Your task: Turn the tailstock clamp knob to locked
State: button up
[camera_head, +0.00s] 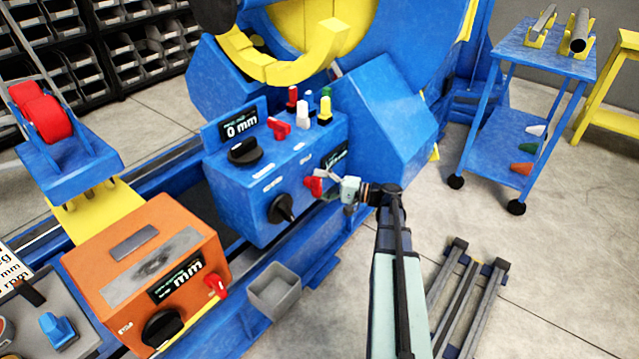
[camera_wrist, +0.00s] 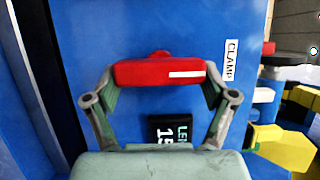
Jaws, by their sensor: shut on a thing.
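A red clamp knob (camera_wrist: 140,74) with a white mark at its right end sits on a blue face beside a "CLAMP" label (camera_wrist: 231,60) in the wrist view. The knob's bar lies nearly level there. My gripper (camera_wrist: 162,80) has one finger at each end of the bar and is shut on it. In the head view the same red knob (camera_head: 312,186) shows at the right end of the blue control box (camera_head: 225,190), with my gripper (camera_head: 330,180) reaching it from the right. A dark display (camera_wrist: 172,130) is partly hidden by my gripper.
A grey bin (camera_head: 274,291) hangs below. A blue cart (camera_head: 545,55) stands right.

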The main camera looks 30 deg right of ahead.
dwell(0.3)
jog(key=o, duration=1)
jog(key=v, duration=1.2)
